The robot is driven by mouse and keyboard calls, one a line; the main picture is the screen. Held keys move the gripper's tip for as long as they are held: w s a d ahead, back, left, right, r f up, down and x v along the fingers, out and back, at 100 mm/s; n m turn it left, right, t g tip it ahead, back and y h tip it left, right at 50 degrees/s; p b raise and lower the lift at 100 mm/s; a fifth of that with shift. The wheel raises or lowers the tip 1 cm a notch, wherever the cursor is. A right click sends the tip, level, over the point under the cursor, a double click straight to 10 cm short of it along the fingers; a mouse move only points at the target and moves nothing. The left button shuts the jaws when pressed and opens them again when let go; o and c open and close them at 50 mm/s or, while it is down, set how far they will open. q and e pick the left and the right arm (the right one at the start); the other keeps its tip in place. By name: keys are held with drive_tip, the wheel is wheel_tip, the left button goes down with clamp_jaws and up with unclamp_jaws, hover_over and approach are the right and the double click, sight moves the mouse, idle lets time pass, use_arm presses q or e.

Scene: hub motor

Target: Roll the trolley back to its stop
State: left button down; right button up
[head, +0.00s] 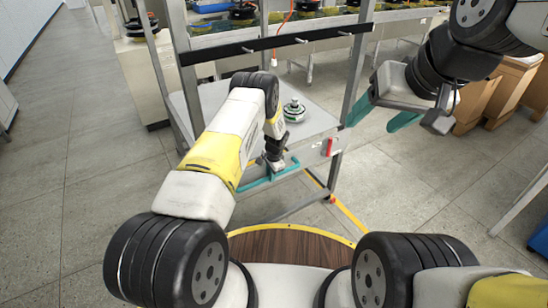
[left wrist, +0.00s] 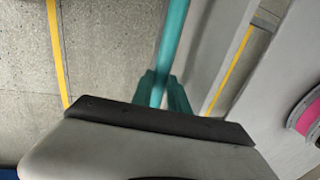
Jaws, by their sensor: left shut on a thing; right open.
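The trolley (head: 318,128) is a grey metal frame with a light shelf, tall uprights and a black crossbar with pegs. It stands in front of me in the head view. A round hub motor (head: 294,111) with a green and dark body sits on its shelf. My left gripper (head: 272,174) is shut on the teal handle bar (left wrist: 174,35) at the trolley's near edge. In the left wrist view the teal fingers (left wrist: 166,92) close around this bar. My right gripper (head: 382,115) is open and empty, in the air by the trolley's right upright. The stop cannot be made out.
A yellow floor strip (head: 347,214) runs beside the trolley's lower right. Brown boxes (head: 510,85) stand at the right. A workbench (head: 320,38) with several parts is behind the trolley. Open tiled floor (head: 75,190) lies to the left.

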use_arm(q)
drive_tip(key=shift+w+a+r, duration=0.1)
drive_tip(key=shift+w+a, duration=0.1)
drive_tip(key=shift+w, duration=0.05)
drive_tip(key=c, duration=1.3)
unclamp_jaws()
drive_tip(key=shift+w, duration=0.1)
wheel_tip(320, 180, up, 8)
drive_tip(key=s, duration=0.1)
drive_tip(key=shift+s+d+f, duration=0.25)
drive_tip(key=shift+d, duration=0.2)
